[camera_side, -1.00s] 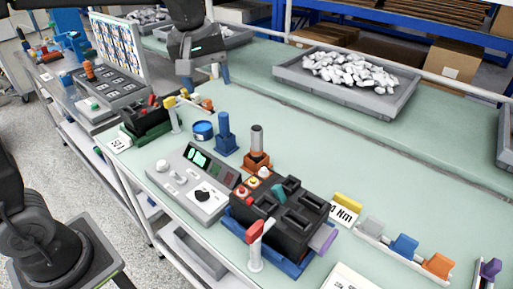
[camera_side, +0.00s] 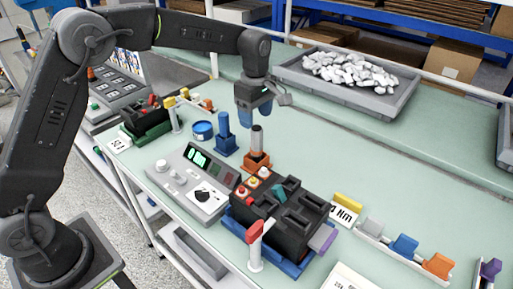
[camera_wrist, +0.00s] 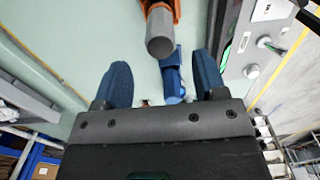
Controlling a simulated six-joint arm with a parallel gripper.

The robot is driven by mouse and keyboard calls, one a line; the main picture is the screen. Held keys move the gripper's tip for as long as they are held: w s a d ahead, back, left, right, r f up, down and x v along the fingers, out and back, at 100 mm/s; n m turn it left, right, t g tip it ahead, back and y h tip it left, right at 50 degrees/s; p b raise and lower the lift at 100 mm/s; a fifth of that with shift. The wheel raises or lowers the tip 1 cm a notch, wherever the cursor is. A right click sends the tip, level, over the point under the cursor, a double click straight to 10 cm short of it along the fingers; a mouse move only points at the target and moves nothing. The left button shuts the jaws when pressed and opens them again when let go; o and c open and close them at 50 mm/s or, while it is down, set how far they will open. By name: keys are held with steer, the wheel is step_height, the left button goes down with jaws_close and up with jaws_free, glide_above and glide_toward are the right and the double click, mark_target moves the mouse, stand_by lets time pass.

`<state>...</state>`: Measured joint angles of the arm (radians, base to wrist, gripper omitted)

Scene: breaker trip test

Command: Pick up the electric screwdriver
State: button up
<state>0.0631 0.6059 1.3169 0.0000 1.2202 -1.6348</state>
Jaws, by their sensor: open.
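A grey upright cylinder (camera_side: 257,140) stands in an orange holder (camera_side: 256,161) on the bench. A blue upright tool (camera_side: 223,130) stands in a blue base just left of it. I cannot tell for sure which of the two is the electric screwdriver. My gripper (camera_side: 254,108) is open and empty, pointing down just above the grey cylinder's top. In the wrist view, the grey cylinder (camera_wrist: 160,38) lies ahead of the gap between my two blue fingers (camera_wrist: 161,82). The blue tool (camera_wrist: 173,75) shows between the fingers, below them.
A grey control panel (camera_side: 195,184) and a black breaker block in a blue tray (camera_side: 281,258) stand in front. A blue round tin (camera_side: 203,131) is at left. A grey bin of white parts (camera_side: 300,80) stands behind.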

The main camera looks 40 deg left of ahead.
mark_target(256, 128)
steer(key=shift+d+f, duration=0.2)
steer(key=shift+f, duration=3.05)
steer(key=shift+r, duration=0.1)
steer(key=c, duration=1)
